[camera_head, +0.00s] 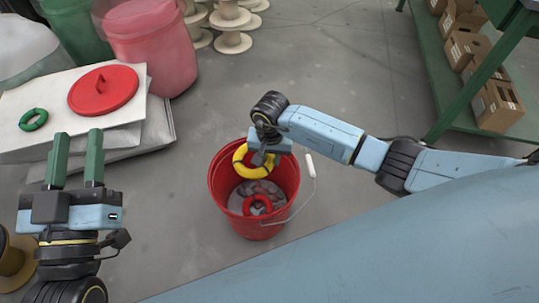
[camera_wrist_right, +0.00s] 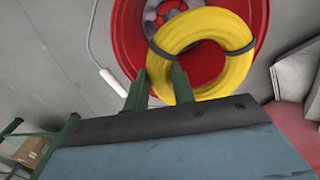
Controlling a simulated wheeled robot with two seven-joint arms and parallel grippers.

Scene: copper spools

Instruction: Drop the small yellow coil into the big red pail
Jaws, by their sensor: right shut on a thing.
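The yellow coil (camera_head: 241,160) is in my right gripper, whose jaws are shut on its edge. In the right wrist view the coil (camera_wrist_right: 240,70) is a ring with dark ties, held between the green fingers of my right gripper (camera_wrist_right: 160,82). The big red pail (camera_head: 214,190) stands on the floor, and the coil is over its mouth. The pail's red wall (camera_wrist_right: 128,40) shows behind the coil in the right wrist view. A red ring (camera_head: 257,198) lies inside the pail. My left gripper (camera_head: 77,140) is open and empty at the left.
A red lid (camera_head: 103,90) and a green coil (camera_head: 33,120) lie on a white board at the left. A pink barrel (camera_head: 150,45) and pale spools (camera_head: 233,40) stand behind. A green shelf (camera_head: 440,100) with cardboard boxes is at the right. The pail's wire handle hangs to the right.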

